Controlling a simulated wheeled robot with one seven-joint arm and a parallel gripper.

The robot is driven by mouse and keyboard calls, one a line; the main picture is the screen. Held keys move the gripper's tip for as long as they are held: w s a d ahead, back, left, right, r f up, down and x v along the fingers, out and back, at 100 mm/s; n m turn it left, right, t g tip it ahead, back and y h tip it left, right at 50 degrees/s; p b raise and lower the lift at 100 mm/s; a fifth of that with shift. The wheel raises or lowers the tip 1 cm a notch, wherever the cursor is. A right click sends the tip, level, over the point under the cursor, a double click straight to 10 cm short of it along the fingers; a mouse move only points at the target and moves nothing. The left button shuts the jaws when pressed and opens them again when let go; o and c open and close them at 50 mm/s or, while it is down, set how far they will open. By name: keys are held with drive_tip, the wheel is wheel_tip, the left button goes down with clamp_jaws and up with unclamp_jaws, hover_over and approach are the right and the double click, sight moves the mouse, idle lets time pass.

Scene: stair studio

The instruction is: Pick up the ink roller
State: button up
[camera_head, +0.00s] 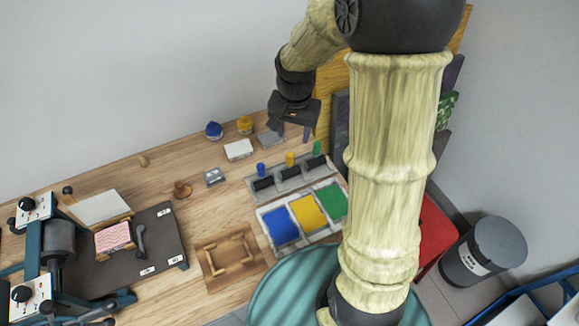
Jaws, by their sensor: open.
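Three ink rollers stand in a row on a grey rack (278,190) on the wooden table. One has a blue handle (261,169), one a yellow handle (290,159) and one a green handle (317,148), each above a dark roller. I cannot tell which one the task means. My gripper (293,131) points down, open and empty, beyond the rack towards the back of the table. It is apart from the rollers, and its fingers show near the yellow and green handles in the picture.
An ink tray (264,214) with blue, yellow and green pads lies in front of the rack. Blue (213,130) and yellow (245,124) pots stand behind. A press (58,238) fills the left. A wooden frame (207,255) lies in front. My arm hides the table's right end.

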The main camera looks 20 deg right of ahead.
sight(288, 153)
drive_tip(key=w+f+m+g+b, duration=0.1)
drive_tip(key=w+f+m, duration=0.2)
drive_tip(key=w, duration=0.3)
drive_tip(key=shift+w+m, duration=0.25)
drive_tip(key=shift+m, duration=0.35)
drive_tip(key=shift+d+f, duration=0.1)
drive_tip(key=shift+d, duration=0.05)
wheel_tip(288, 153, down, 12)
drive_tip(key=p, duration=0.2)
drive_tip(key=shift+p, duration=0.3)
drive_tip(key=shift+s+f, duration=0.1)
drive_tip(key=shift+f, duration=0.05)
